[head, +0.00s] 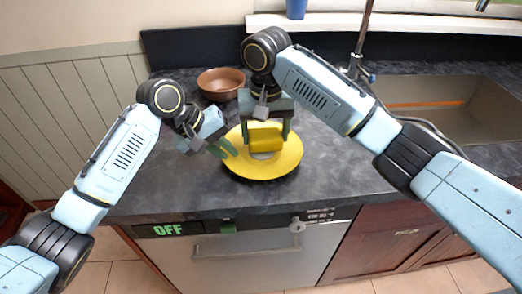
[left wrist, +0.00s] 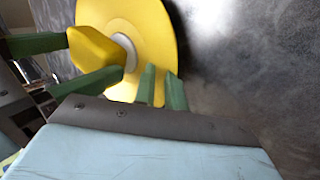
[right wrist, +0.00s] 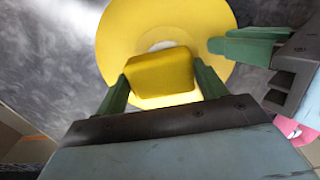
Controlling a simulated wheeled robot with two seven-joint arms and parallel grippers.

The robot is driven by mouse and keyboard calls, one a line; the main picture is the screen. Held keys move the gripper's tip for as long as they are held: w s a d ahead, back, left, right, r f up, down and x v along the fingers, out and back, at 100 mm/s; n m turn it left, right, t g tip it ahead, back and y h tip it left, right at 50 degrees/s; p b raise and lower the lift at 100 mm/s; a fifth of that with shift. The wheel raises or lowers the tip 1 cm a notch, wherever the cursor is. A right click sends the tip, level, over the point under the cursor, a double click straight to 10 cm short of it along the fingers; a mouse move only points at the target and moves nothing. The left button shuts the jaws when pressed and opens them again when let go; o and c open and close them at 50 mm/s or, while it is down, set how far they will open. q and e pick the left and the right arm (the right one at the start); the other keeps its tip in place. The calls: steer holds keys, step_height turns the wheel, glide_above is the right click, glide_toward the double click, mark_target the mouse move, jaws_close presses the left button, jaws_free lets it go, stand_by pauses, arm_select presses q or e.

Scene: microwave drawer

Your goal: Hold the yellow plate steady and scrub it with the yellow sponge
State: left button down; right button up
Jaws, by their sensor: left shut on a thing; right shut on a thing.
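The yellow plate (head: 262,165) lies on the dark counter, with a pale round centre. My left gripper (head: 226,150) is shut on the plate's left rim; in the left wrist view its green fingers (left wrist: 161,90) close on the rim (left wrist: 150,30). My right gripper (head: 266,132) is shut on the yellow sponge (head: 265,138) and holds it over the plate's centre. The sponge sits between the green fingers in the right wrist view (right wrist: 160,72). I cannot tell whether the sponge touches the plate. The sponge hides part of the plate's centre.
A brown bowl (head: 221,84) stands on the counter (head: 165,180) behind the plate. The sink (head: 430,110) with a faucet is at the right. A blue cup (head: 296,8) is on the windowsill.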

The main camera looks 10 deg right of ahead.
arm_select(q)
steer(key=shift+f, duration=0.15)
arm_select(e)
steer(key=shift+r, duration=2)
steer(key=d, duration=0.9)
arm_select(q)
steer(key=c, duration=1.4)
jaws_free()
arm_select(e)
steer(key=shift+d, duration=0.1)
arm_select(q)
steer(key=shift+a, duration=0.1)
steer(key=shift+d+v, duration=0.15)
steer(key=shift+v, duration=2.85)
steer(key=shift+d+v, duration=0.15)
steer(key=shift+v, duration=2.9)
